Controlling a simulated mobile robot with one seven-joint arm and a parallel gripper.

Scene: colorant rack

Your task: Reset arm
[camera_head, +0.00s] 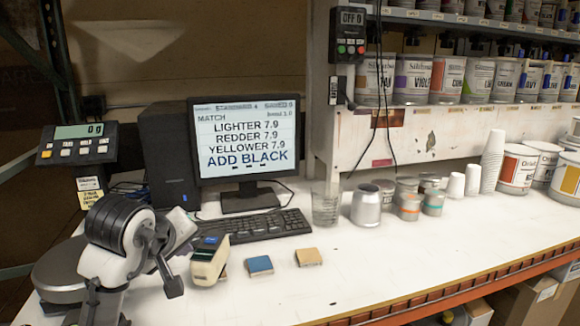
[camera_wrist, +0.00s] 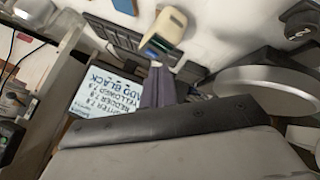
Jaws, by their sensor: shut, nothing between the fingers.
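My gripper (camera_wrist: 158,88) shows in the wrist view as two dark grey fingers side by side, shut with nothing between them. Beyond the fingers are the monitor, the keyboard and the handheld colour reader, seen upside down. In the head view my arm is folded at the lower left, over the left end of the white bench (camera_head: 340,270). It is left of the colour reader (camera_head: 209,260) and in front of a round grey scale plate (camera_head: 62,272). The exact fingertips are hard to pick out in the head view.
The monitor (camera_head: 246,140) reads "ADD BLACK" behind the keyboard (camera_head: 243,226). A blue tile (camera_head: 259,265) and a tan tile (camera_head: 308,257) lie on the bench. A glass beaker (camera_head: 326,205), cans and paper cups (camera_head: 492,160) stand farther right. The front right of the bench is clear.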

